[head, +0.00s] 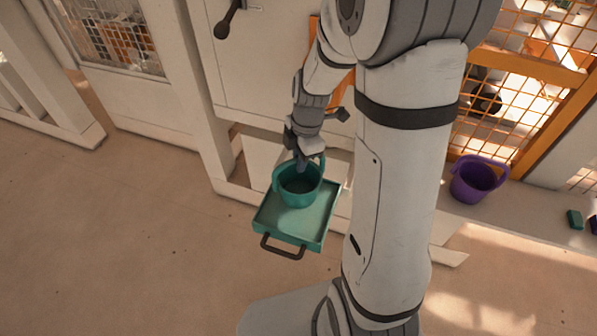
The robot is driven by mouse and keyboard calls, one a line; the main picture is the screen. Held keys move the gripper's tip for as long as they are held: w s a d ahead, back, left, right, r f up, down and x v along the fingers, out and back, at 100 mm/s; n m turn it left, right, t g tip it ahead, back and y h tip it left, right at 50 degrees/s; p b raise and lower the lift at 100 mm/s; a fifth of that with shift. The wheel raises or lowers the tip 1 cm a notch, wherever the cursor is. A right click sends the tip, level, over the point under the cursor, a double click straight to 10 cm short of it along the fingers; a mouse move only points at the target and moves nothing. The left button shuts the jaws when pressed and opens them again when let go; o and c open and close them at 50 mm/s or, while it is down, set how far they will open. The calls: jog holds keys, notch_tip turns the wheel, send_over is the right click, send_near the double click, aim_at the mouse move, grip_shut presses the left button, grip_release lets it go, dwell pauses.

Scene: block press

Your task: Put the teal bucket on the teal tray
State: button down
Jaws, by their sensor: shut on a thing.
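The teal bucket (299,198) is upright over the back part of the teal tray (286,223). I cannot tell whether its base touches the tray. My gripper (308,163) comes down from above and is shut on the bucket at its back rim or handle; the exact grip is partly hidden. The tray is a shallow square with a raised rim and a dark handle (283,250) at its front edge. Its front part is bare.
A purple bucket (477,181) stands on a pale ledge at the right, with a small teal block (574,219) farther right. An orange mesh frame (535,70) and white panels stand behind. The floor at left is clear.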

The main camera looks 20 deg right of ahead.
jog(key=shift+s+f, duration=0.1)
jog(key=shift+f, duration=2.05)
jog(key=shift+f, duration=0.2)
jog(key=c, duration=1.4)
grip_release()
jog(key=shift+c, duration=0.2)
jog(key=shift+r, duration=0.1)
